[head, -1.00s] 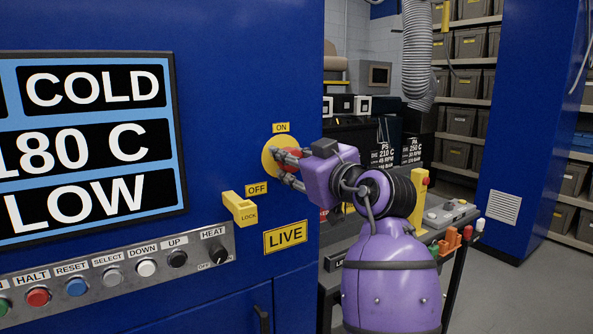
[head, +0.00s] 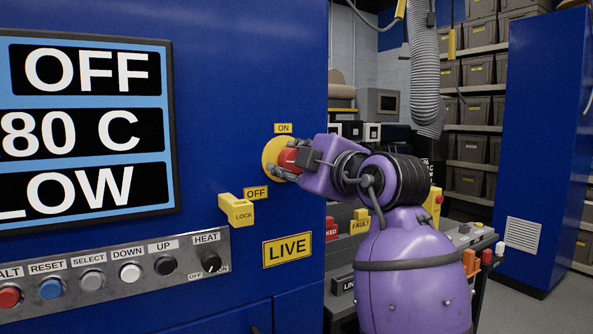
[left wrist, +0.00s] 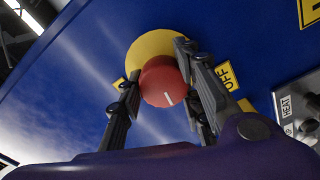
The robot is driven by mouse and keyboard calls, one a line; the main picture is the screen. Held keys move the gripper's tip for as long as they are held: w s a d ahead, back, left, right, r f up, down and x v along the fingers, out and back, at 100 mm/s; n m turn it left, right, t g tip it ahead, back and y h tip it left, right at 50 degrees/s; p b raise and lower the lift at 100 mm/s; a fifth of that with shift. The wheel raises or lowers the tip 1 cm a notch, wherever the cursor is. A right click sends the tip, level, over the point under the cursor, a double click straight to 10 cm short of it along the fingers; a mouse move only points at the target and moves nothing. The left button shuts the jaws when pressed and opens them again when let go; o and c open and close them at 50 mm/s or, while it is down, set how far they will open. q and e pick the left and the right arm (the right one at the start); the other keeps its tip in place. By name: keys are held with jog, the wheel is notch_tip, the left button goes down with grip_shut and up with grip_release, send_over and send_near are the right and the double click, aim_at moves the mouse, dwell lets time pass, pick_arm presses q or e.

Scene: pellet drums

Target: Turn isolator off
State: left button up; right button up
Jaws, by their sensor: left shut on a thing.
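The isolator is a red knob (head: 288,159) on a round yellow plate (head: 270,153) on the blue cabinet. An ON label (head: 283,128) sits above it and an OFF label (head: 256,193) below left. My left gripper (head: 281,160) is shut on the knob. In the left wrist view, its fingers lie on either side of the red knob (left wrist: 160,84), whose white mark shows on the face. The OFF label (left wrist: 226,77) is just beyond the right finger. The cabinet display (head: 85,125) reads OFF in its top row. My right gripper is not in view.
A yellow LOCK block (head: 236,209) juts out below left of the knob. A LIVE sign (head: 287,249) is below it. A button strip (head: 110,275) runs along the lower left. A bench with fault tags (head: 361,222) stands behind my arm.

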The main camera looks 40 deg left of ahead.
pick_arm(q)
jog(key=shift+r+n, duration=0.3)
jog(key=shift+n, duration=0.2)
jog(key=shift+s+n+b, duration=0.1)
jog(key=shift+n+b, duration=0.3)
jog(key=shift+b, duration=0.05)
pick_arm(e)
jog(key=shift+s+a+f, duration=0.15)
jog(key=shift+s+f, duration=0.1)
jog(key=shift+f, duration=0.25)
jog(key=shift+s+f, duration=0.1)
pick_arm(q)
jog(key=o, duration=1)
jog(key=shift+o, duration=0.5)
jog(key=shift+f, duration=0.1)
jog(key=v, duration=1.2)
